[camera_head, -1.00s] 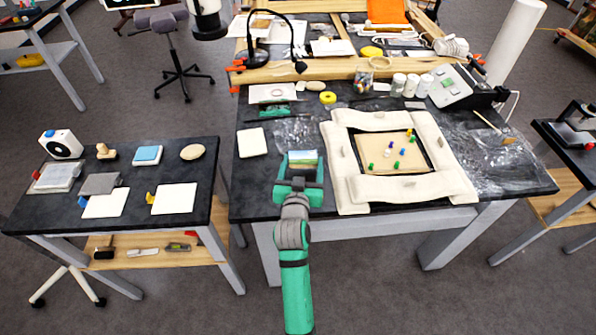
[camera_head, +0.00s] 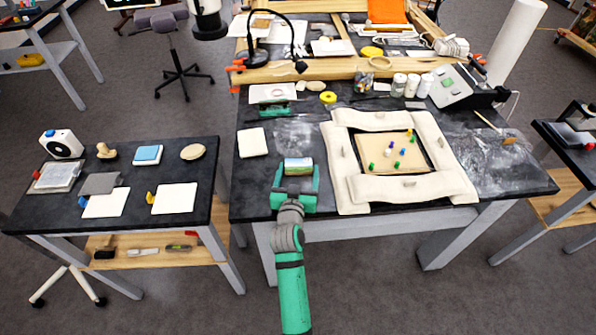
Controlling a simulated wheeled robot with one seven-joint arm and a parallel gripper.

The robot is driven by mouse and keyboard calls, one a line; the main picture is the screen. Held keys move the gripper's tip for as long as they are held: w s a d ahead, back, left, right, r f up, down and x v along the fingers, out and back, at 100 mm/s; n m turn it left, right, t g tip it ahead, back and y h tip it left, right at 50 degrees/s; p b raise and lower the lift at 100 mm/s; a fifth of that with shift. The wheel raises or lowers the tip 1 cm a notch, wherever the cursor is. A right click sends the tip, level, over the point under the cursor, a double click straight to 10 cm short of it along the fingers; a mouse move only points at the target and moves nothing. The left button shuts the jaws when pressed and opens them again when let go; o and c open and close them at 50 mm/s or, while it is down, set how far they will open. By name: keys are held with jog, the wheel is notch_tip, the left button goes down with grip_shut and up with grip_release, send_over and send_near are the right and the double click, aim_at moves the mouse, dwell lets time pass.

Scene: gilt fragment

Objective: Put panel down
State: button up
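The panel (camera_head: 299,165) is a small rectangular piece with a green and blue picture-like face and a pale lower edge. It is at the front left of the dark central table. My gripper (camera_head: 298,176) reaches in from the table's front edge, with one teal finger at each side of the panel. It appears shut on the panel. Whether the panel's underside touches the tabletop cannot be told from this view.
A white square pad (camera_head: 252,142) lies left of the panel. A padded cream frame (camera_head: 350,190) around a board with several coloured pins is close on the right. Scuffed bare tabletop (camera_head: 300,132) lies behind the panel. A lower side table (camera_head: 150,222) stands left.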

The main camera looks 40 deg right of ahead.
jog(key=shift+o, duration=0.8)
